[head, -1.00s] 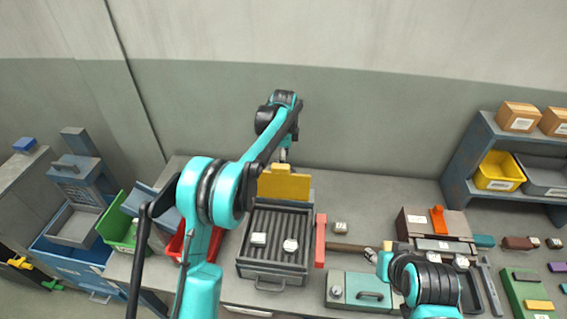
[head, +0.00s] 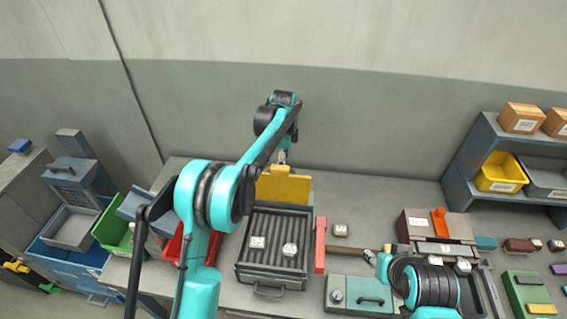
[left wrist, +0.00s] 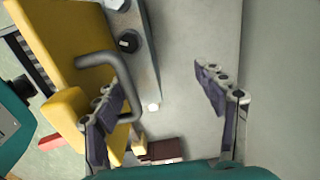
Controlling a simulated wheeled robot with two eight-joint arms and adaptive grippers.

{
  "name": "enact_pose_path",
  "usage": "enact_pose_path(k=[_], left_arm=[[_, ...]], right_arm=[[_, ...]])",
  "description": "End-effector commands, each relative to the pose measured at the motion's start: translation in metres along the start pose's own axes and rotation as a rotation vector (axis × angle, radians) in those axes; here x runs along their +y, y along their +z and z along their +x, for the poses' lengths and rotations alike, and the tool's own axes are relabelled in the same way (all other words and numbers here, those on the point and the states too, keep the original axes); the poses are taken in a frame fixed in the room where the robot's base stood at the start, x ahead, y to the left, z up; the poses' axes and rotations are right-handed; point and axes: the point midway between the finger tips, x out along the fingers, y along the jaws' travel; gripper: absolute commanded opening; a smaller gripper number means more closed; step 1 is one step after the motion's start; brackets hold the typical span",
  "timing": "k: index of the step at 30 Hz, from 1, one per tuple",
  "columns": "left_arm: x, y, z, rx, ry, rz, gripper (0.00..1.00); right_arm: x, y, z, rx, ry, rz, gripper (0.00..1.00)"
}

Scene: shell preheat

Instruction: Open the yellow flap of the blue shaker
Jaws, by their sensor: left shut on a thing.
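The yellow flap (head: 285,188) stands raised at the back of a dark ribbed tray (head: 274,283), which looks more grey than blue. Two small pale blocks lie on its ribs. My left arm reaches over the tray, with its gripper behind the flap and mostly hidden in the head view. In the left wrist view the flap (left wrist: 62,50) fills the left side and carries a grey bar handle (left wrist: 122,78). My left gripper (left wrist: 160,100) is stopped on this handle. One finger overlaps the handle loop; the other stands apart at right.
A red bar (head: 320,244) stands along the tray's right side. A green-grey box (head: 350,291) with a handle is further right. Red and green bins (head: 114,236) are at left. A shelf with a yellow bin (head: 499,173) stands at right. Bench behind the tray's right is clear.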

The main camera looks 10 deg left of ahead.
Motion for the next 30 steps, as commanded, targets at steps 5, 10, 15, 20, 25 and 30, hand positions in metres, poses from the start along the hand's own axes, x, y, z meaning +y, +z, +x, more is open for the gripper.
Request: enact_pose_path(k=[5, 10, 15, 20, 25, 30], left_arm=[[-0.006, 0.004, -0.051, -0.004, -0.03, 0.0, 0.38], [-0.004, 0.004, -0.088, -0.006, -0.031, 0.0, 0.32], [-0.003, 0.002, -0.108, -0.004, -0.027, 0.0, 0.32], [-0.002, 0.002, -0.114, -0.003, -0.026, 0.0, 0.32], [-0.002, 0.001, -0.113, -0.002, -0.025, 0.0, 0.32], [-0.002, 0.001, -0.113, -0.002, -0.024, 0.0, 0.32]], right_arm=[[0.0, -0.002, -0.002, 0.0, 0.0, 0.0, 0.4], [0.0, -0.002, -0.003, 0.0, 0.0, 0.0, 0.4], [0.0, -0.002, -0.003, 0.0, 0.0, 0.0, 0.4], [0.0, -0.002, -0.002, 0.0, 0.0, 0.0, 0.4], [0.0, -0.001, -0.002, 0.0, 0.0, 0.0, 0.4], [0.0, -0.001, -0.002, 0.0, 0.0, 0.0, 0.4]])
